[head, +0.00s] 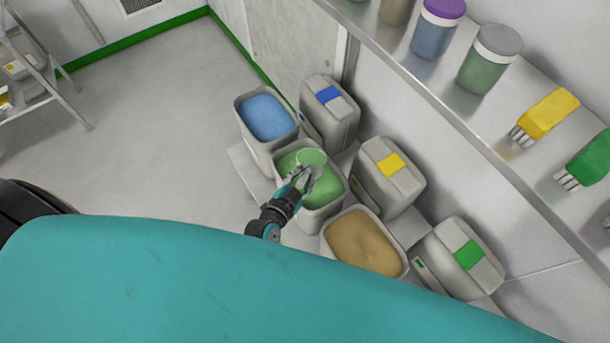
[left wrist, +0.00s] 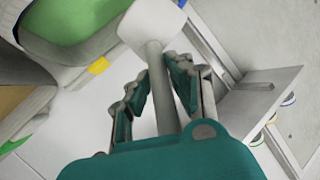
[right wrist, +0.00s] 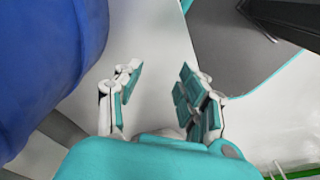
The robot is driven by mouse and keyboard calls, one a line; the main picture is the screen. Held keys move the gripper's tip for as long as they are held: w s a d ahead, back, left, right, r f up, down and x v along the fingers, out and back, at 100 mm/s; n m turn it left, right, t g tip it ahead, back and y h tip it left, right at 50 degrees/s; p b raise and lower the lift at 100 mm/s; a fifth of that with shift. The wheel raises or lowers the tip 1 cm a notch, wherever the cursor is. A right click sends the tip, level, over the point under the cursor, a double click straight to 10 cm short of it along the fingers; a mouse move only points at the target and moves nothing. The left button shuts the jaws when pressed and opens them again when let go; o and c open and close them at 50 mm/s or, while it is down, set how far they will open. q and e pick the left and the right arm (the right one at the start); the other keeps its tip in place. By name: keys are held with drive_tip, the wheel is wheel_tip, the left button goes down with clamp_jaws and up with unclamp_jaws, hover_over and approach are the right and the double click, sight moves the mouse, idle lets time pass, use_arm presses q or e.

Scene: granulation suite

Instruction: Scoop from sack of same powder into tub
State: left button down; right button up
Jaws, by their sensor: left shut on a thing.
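My left gripper (head: 303,176) is over the green one, shut on the pale handle of a scoop (head: 311,157). The scoop's round top looks pale green; whether it holds powder is not clear. In the left wrist view the handle (left wrist: 160,85) runs between the fingers to a whitish head, and green powder (left wrist: 75,18) shows at upper left. My right gripper (right wrist: 160,85) is open and empty, outside the head view.
Closed grey canisters with blue (head: 328,94), yellow (head: 391,164) and green (head: 468,254) labels stand behind the open containers. A shelf above holds lidded jars (head: 488,62) and yellow (head: 546,114) and green brushes.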

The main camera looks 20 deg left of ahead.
use_arm(q)
drive_tip(key=shift+r+b, duration=0.15)
drive_tip(key=shift+b, duration=0.25)
use_arm(e)
drive_tip(key=shift+f, duration=0.25)
use_arm(q)
drive_tip(key=shift+s+r+t+b, duration=0.2)
drive_tip(key=shift+t+b, duration=0.1)
drive_tip(key=shift+t, duration=0.1)
use_arm(e)
drive_tip(key=shift+f, duration=0.3)
use_arm(q)
drive_tip(key=shift+s+r+t+b, duration=0.1)
drive_tip(key=shift+r+t+b, duration=0.5)
drive_tip(key=shift+r, duration=0.05)
use_arm(e)
drive_tip(key=shift+f, duration=0.6)
use_arm(q)
drive_tip(key=shift+s+d+r+m, duration=0.1)
drive_tip(key=shift+r+m, duration=0.2)
drive_tip(key=shift+r, duration=0.05)
use_arm(e)
drive_tip(key=shift+f, duration=0.15)
